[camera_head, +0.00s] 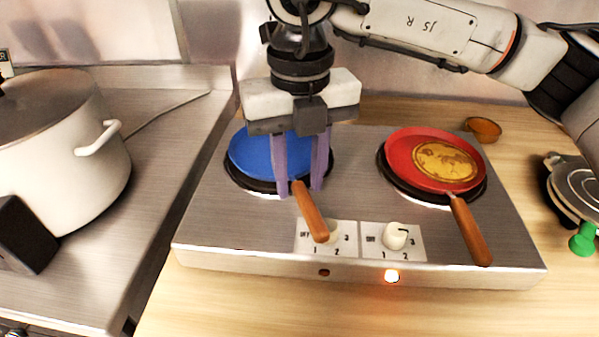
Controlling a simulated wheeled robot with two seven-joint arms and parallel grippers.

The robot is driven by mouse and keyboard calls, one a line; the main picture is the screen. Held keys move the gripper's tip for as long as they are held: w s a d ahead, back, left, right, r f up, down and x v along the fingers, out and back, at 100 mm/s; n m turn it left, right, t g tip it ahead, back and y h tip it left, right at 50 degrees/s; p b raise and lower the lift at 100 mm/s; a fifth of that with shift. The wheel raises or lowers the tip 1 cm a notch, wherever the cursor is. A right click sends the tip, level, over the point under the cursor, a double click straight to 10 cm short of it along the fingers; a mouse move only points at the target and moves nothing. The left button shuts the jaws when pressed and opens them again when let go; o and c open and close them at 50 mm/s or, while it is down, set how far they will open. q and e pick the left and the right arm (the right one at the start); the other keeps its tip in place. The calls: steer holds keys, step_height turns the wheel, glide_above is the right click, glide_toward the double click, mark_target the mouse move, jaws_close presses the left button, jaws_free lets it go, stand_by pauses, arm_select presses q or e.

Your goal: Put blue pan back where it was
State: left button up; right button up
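The blue pan (252,152) sits on the left burner of the steel hotplate (350,165). Its wooden handle (310,212) points toward the front and slightly right, over the left knob. My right gripper (300,190) reaches down over the pan from above. Its two purple fingers are apart, one on each side of the handle's inner end, with gaps showing between them. It looks open, and I see no firm contact with the handle. The gripper hides part of the pan's right side. My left gripper's fingers do not show.
A red pan (400,150) with a pancake-like round (447,162) sits on the right burner, its handle forward. The right indicator light (392,276) glows. A big white pot (62,140) stands left. A dark block (25,235) is at lower left. A waffle-iron-like object (578,185) stands right.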

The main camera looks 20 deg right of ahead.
steer(key=shift+r, duration=0.1)
step_height(320, 180, up, 12)
stand_by(0.7)
